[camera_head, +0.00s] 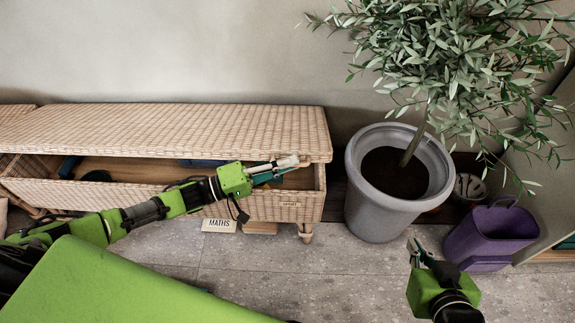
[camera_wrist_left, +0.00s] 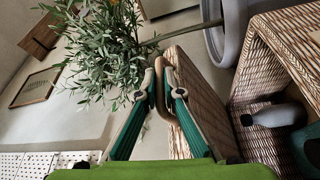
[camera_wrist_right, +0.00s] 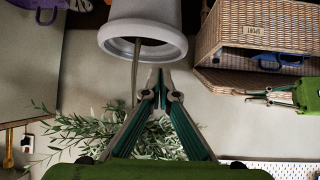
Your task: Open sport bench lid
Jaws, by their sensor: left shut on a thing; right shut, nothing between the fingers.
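The sport bench (camera_head: 245,208) is a woven wicker box with a small label at its front right. Its wicker lid (camera_head: 180,129) is partly raised, with a gap showing the inside. My left gripper (camera_head: 288,164) is at the lid's front edge near the right end. In the left wrist view its fingers are shut on a brown loop handle (camera_wrist_left: 171,84) beside the lid (camera_wrist_left: 203,92). My right gripper (camera_head: 421,254) is shut and empty, low and right of the bench. In the right wrist view the bench (camera_wrist_right: 285,35) and lid (camera_wrist_right: 225,80) show at upper right.
A grey pot (camera_head: 376,207) with a leafy tree (camera_head: 440,60) stands right of the bench. A purple bin (camera_head: 487,235) is farther right. Blue and dark items lie inside the bench. A MATHS sign (camera_head: 219,226) is below its front. The tiled floor in front is mostly clear.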

